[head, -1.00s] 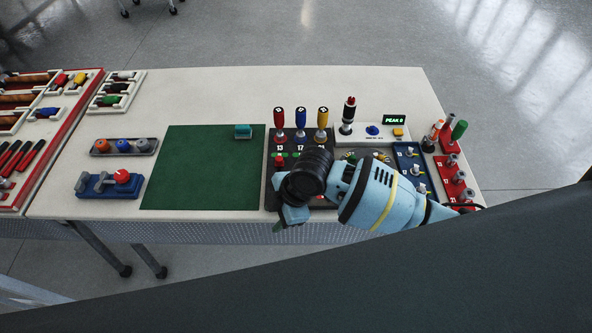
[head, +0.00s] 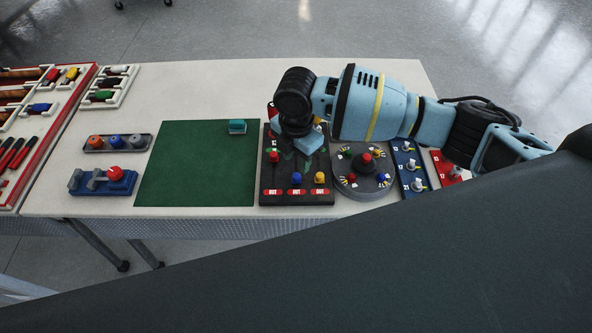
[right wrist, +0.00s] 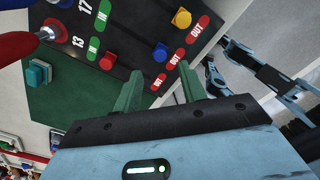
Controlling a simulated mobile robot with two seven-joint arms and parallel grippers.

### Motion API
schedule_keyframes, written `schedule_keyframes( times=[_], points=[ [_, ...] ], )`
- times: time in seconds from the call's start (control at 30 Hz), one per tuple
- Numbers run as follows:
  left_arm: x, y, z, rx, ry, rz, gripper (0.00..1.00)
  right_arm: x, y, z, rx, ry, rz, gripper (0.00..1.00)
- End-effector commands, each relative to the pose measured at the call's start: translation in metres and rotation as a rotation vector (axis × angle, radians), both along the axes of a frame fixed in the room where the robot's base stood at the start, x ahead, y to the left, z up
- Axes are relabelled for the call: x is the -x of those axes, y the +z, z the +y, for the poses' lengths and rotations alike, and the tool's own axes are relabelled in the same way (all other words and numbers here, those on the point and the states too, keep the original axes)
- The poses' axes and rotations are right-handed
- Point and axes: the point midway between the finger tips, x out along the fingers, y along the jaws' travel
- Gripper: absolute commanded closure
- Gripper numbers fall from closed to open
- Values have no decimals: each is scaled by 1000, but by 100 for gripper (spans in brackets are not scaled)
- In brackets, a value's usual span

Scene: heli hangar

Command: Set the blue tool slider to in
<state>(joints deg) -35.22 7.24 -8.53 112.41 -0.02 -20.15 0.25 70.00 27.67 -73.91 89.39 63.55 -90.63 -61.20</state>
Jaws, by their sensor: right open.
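The black slider panel (head: 297,197) lies right of the green mat. Its blue slider knob (head: 296,178) is near the red OUT label at the front end of its track; in the right wrist view the blue knob (right wrist: 160,52) also sits beside OUT, away from the green IN label. My right gripper (head: 299,149) is above the panel, hiding its back part. In the right wrist view my right gripper (right wrist: 160,85) has its green fingers apart and empty, with the blue knob beyond them, apart from both. A pale blue arm end, apparently my left gripper (right wrist: 270,75), shows there; its jaws are unclear.
A red knob (head: 273,157) and a yellow knob (head: 319,177) flank the blue one. A round dial plate (head: 362,188) stands right of the panel. The green mat (head: 197,170) is mostly clear, with a teal block (head: 237,127).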

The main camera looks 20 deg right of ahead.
Motion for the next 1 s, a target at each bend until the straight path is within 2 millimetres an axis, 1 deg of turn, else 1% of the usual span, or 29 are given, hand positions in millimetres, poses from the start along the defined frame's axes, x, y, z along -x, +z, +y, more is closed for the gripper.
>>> schedule_keyframes(
  times=[0.03, 0.1, 0.33, 0.5, 0.77, 0.87, 1.0],
  points=[
    [1, -1, 0, 0, 1, 3, 58, 1, -10, 0, 2, 0, 4, 59],
    [2, -2, -1, 2, 1, 5, 58, 1, -21, 0, 2, 0, 4, 59],
    [4, -4, -2, 7, 7, 12, 58, 1, -51, 0, 2, -1, 3, 59],
    [3, -4, -3, 10, 8, 11, 58, 1, -60, 0, 0, -1, 1, 59],
    [3, -3, -3, 9, 7, 9, 58, 0, -61, 0, 0, 0, 0, 59],
    [3, -3, -3, 8, 7, 10, 58, 0, -61, 0, 0, -1, 0, 69],
    [3, -3, -2, 6, 3, 9, 58, 0, -61, 0, 0, -1, 0, 87]
  ],
)
